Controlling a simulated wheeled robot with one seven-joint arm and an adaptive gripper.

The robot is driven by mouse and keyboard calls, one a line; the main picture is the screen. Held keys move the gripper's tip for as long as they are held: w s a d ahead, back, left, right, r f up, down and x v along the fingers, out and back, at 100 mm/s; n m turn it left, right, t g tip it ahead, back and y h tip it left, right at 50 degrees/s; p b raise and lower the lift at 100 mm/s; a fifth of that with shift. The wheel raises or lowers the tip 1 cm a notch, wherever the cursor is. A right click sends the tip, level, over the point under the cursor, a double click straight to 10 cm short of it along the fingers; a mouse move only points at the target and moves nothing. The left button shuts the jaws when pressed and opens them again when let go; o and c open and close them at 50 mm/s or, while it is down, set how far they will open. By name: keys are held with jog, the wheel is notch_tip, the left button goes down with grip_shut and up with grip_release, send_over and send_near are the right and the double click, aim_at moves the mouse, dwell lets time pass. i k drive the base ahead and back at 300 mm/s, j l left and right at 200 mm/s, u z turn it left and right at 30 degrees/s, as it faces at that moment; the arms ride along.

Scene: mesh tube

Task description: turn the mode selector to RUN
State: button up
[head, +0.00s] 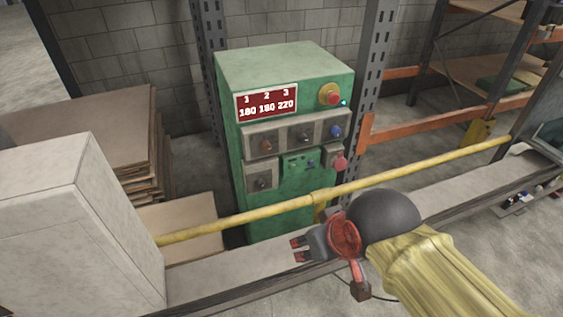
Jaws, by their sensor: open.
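A green control cabinet (292,100) stands behind the yellow rail. Several knobs sit on its grey plates: a reddish one (265,146), a dark one (305,137), a blue one (336,131) and a lower-left dark one (262,183). Their labels are too small to read, so I cannot tell which is the mode selector or where it points. My gripper (297,249) is open and empty, below the cabinet front and apart from the knobs, with its fingers pointing left.
The yellow rail (240,217) crosses in front of the cabinet's lower part. A red mushroom button (330,94) and red-lit display (266,103) are above the knobs. A pale box (60,215) stands at left, stacked boards (100,120) behind it. A rack post (377,70) is close right.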

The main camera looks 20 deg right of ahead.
aim_at(259, 184)
jog(key=j+z, duration=0.75)
jog(key=k+j+z, duration=0.1)
jog(key=j+z, duration=0.25)
